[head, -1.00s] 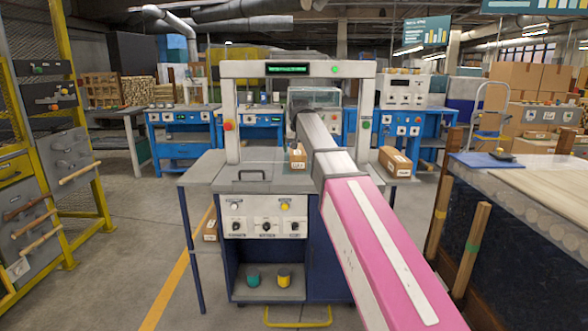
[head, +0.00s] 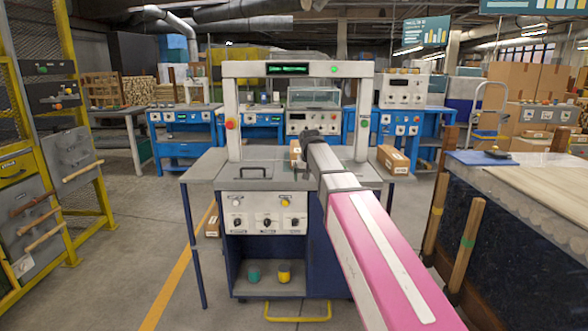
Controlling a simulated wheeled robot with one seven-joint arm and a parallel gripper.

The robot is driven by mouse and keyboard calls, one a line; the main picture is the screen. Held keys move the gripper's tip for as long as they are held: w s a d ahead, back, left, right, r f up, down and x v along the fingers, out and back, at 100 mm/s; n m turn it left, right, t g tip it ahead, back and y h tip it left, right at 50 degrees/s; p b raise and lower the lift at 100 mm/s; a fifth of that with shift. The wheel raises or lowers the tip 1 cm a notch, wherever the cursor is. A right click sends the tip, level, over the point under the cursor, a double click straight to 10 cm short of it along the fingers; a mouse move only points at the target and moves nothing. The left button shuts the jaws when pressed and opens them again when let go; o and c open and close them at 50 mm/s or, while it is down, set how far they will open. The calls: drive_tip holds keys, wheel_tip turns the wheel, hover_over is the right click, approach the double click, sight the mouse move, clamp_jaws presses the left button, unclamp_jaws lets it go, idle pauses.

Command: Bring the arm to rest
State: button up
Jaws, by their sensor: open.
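My arm reaches forward from the lower right of the head view, pink and white. Its dark end, my gripper (head: 308,170), is over the top of the blue and grey machine bench, in front of the grey portal frame (head: 230,110). The fingertips are small and partly hidden by the arm, and I see nothing held in them. A brown box (head: 296,152) stands just behind and left of the arm's end. Another brown box (head: 393,158) lies on the right side of the machine top (head: 215,166).
A worktable with a dark apron (head: 520,240) and wooden posts stands close at the right. A yellow rack (head: 85,120) with tool panels (head: 75,155) is at the left. Blue benches (head: 180,130) line the back.

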drive_tip(key=s+d+f+g, duration=0.1)
drive_tip(key=s+d+f, duration=0.3)
drive_tip(key=s+f, duration=0.5)
drive_tip(key=s+d+f+g, duration=0.1)
drive_tip(key=s+d+f, duration=0.3)
drive_tip(key=s+f, duration=0.5)
drive_tip(key=s+d+f+g, duration=0.1)
drive_tip(key=s+d+f, duration=0.4)
drive_tip(key=s+f, duration=0.5)
wheel_tip(320, 180, down, 3)
drive_tip(key=shift+f+g, duration=0.1)
drive_tip(key=shift+g, duration=0.2)
